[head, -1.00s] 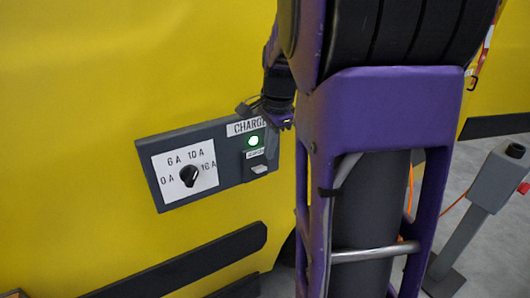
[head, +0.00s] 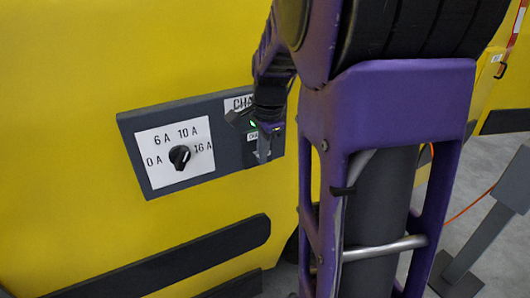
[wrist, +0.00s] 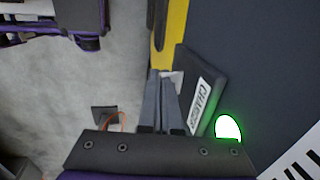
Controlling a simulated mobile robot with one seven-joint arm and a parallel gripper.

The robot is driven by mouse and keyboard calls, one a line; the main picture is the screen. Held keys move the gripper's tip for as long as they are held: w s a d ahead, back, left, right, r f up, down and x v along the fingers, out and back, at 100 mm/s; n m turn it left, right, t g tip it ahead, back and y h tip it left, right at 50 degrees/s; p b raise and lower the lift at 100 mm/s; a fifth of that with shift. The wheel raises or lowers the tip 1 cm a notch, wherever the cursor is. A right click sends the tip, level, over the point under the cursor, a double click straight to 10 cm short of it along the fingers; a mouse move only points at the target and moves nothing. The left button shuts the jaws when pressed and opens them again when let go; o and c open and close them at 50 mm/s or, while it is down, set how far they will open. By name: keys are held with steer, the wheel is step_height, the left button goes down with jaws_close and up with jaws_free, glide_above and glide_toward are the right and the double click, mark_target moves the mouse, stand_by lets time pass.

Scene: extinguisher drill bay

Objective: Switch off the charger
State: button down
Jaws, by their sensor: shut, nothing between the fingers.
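The grey charger panel (head: 225,127) is mounted on a yellow wall, with a black knob (head: 179,156) on a white dial marked 0 A to 16 A. A lit green lamp (head: 253,125) is partly covered by my arm; it also shows in the wrist view (wrist: 228,128). My gripper (head: 263,156) points down in front of the panel's right part, fingers together and empty. In the wrist view, a pale switch (wrist: 173,78) is partly hidden behind the fingertips (wrist: 164,76), beside the "CHARGER" label (wrist: 206,100). I cannot tell whether the fingers touch it.
Dark rails (head: 190,257) run along the yellow wall below the panel. A grey post (head: 485,230) with an orange cable (head: 467,207) stands on the grey floor at the right. Bare yellow wall lies left of the panel.

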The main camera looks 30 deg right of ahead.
stand_by(0.4)
steer(key=shift+w+f+t+b, duration=0.3)
steer(key=shift+t+b, duration=0.4)
steer(key=shift+b, duration=0.4)
steer(key=shift+r, duration=0.1)
steer(key=shift+w+r+p, duration=0.15)
steer(key=shift+r+p, duration=0.6)
steer(key=shift+r, duration=0.15)
